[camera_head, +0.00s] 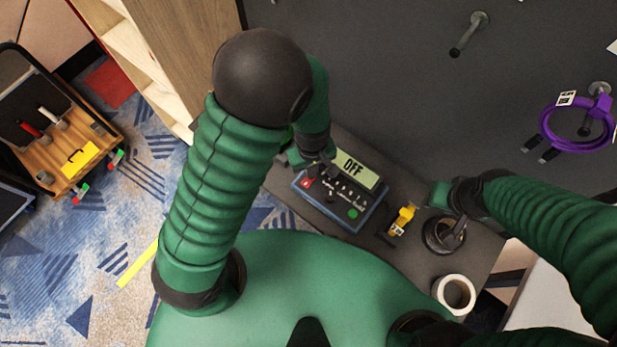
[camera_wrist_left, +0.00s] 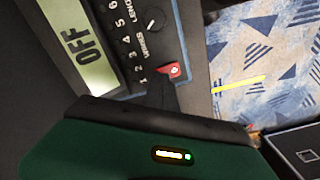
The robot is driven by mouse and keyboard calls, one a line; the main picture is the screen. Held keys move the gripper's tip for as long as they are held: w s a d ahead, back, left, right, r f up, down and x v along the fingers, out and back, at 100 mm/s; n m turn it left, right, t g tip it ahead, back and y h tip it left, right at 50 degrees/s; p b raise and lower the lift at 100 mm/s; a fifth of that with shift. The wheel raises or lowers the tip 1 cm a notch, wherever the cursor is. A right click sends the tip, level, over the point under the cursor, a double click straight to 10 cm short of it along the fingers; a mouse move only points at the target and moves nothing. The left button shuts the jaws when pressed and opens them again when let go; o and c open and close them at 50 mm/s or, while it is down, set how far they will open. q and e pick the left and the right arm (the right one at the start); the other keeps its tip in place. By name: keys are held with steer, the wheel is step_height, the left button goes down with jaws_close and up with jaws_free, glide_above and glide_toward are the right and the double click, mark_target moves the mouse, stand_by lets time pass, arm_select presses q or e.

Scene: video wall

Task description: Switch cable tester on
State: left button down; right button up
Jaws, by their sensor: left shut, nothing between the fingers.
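The cable tester (camera_head: 342,200) is a blue box with a dark face on the grey table, its display (camera_head: 357,168) reading "OFF". A red switch (camera_head: 307,183) sits at its left corner; it also shows in the left wrist view (camera_wrist_left: 173,70). My left gripper (camera_head: 318,172) is shut and empty, with its dark fingertips (camera_wrist_left: 162,92) right by the red switch. I cannot tell whether they touch it. A green button (camera_head: 353,214) is at the tester's near right. My right gripper (camera_head: 455,234) hangs over the table's right part; its fingers are too unclear to read.
A yellow tool (camera_head: 402,219) lies right of the tester. A black ring (camera_head: 436,238) and a white roll (camera_head: 454,293) stand further right. A purple cable (camera_head: 552,128) hangs on the dark wall. A cart (camera_head: 70,150) stands on the carpet at left.

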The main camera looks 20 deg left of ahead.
arm_select(q)
steer(key=shift+d+f, duration=0.1)
steer(key=shift+f, duration=0.1)
steer(key=shift+f+b, duration=0.35)
step_height(320, 180, up, 7)
steer(key=p, duration=0.7)
steer(key=shift+r, duration=0.1)
stand_by(0.3)
